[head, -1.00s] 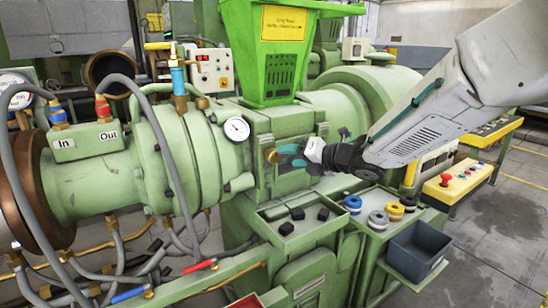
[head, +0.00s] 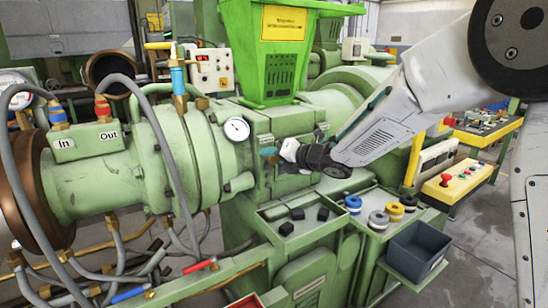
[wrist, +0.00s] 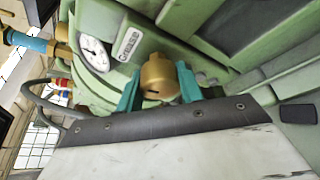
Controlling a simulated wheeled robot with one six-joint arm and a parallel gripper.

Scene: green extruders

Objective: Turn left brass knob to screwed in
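The brass knob (wrist: 159,77) shows in the wrist view, a rounded gold-coloured piece with a small dark slot, against the green machine body. The two teal fingers of my gripper (wrist: 160,90) stand on either side of it and appear to touch it, so my gripper looks shut on the knob. In the head view my gripper (head: 270,156) is at the front face of the green extruder block (head: 262,130), right of the dial gauge. The fingers cover most of the knob there.
The white dial gauge (head: 236,129) is close to the left of my gripper. A green tray (head: 310,236) with black blocks is below. Coloured rings (head: 378,220) and a dark grey bin (head: 418,250) are at lower right. The green hopper (head: 280,50) rises above.

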